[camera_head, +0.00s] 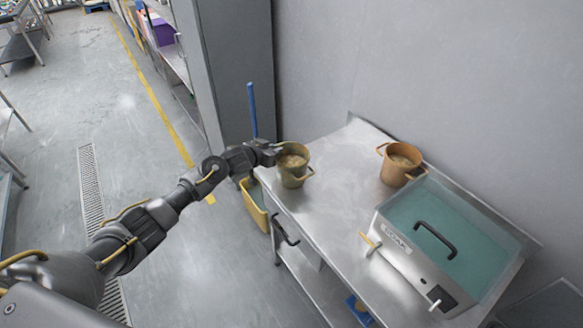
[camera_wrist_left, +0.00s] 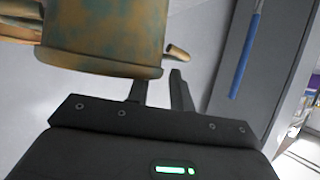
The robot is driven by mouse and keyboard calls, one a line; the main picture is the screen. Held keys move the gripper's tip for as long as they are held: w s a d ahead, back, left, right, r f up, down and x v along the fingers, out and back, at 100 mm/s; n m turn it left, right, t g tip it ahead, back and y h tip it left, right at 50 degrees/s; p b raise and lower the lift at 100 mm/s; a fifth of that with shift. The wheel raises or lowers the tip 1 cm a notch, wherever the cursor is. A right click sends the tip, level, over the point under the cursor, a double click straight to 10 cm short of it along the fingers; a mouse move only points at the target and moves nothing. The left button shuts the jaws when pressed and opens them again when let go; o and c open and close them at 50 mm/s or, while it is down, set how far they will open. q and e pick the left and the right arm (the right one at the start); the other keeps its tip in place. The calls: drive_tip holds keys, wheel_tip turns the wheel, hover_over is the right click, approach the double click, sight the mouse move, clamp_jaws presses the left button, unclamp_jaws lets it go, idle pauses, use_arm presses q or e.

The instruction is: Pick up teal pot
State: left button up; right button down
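The teal pot (camera_head: 293,168) stands on the left end of the steel table, worn with brown and teal patches and filled with pale, grainy contents. It has side handles. My left gripper (camera_head: 274,152) is level with its upper left side, close to the handle there. In the left wrist view, the pot (camera_wrist_left: 105,38) fills the upper left, and a handle stub (camera_wrist_left: 178,52) sticks out to the right. The two fingers of the left gripper (camera_wrist_left: 160,88) are apart at the pot's edge. The pot hides part of one finger, so contact is unclear. My right gripper is not in view.
An orange-brown pot (camera_head: 398,168) stands farther right on the steel table (camera_head: 335,200). A machine with a teal lid (camera_head: 450,235) takes up the table's right end. A yellow bin (camera_head: 255,205) and a blue pole (camera_head: 252,110) stand left of the table. A wall closes the back.

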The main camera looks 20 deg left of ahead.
use_arm(q)
clamp_jaws()
idle(1.1)
